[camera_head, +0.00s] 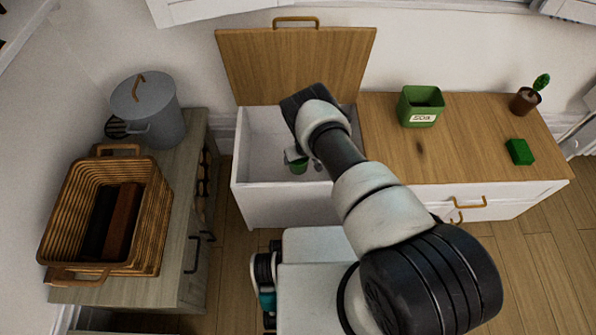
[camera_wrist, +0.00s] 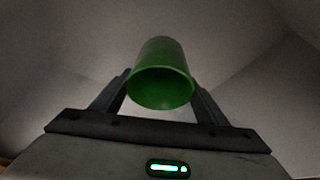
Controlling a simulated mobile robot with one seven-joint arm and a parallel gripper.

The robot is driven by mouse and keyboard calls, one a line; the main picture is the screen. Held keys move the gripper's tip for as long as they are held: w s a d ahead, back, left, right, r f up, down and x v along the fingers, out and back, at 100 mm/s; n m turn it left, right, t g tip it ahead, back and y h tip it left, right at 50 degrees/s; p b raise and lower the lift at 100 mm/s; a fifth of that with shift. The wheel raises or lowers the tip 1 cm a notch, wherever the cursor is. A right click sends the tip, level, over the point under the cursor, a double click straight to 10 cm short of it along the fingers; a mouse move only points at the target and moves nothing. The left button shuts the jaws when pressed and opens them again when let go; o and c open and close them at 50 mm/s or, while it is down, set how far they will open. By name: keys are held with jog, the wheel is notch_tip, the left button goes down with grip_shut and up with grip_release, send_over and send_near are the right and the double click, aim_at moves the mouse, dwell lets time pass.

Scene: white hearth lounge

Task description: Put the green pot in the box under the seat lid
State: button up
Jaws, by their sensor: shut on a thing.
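The green pot (camera_wrist: 160,58) is held between the two fingers of my gripper (camera_wrist: 160,98) in the wrist view, with its open rim towards the camera. The wooden seat lid (camera_head: 290,65) stands raised at the back of the box. The wrist view shows the pale inner walls around the pot. I cannot tell whether the pot touches the box floor.
Right of the box, a wooden top holds a green labelled container (camera_head: 421,106), a green block (camera_head: 520,152) and a potted cactus (camera_head: 528,97). On the left, a cabinet carries a wicker basket (camera_head: 152,225) and a grey lidded pot (camera_head: 158,112).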

aim_at(298, 162)
notch_tip(298, 162, down, 6)
jog(key=b, duration=0.3)
jog(key=shift+b, duration=0.3)
jog(key=shift+r, duration=0.25)
jog(key=shift+f, duration=0.2)
jog(key=o, duration=1.3)
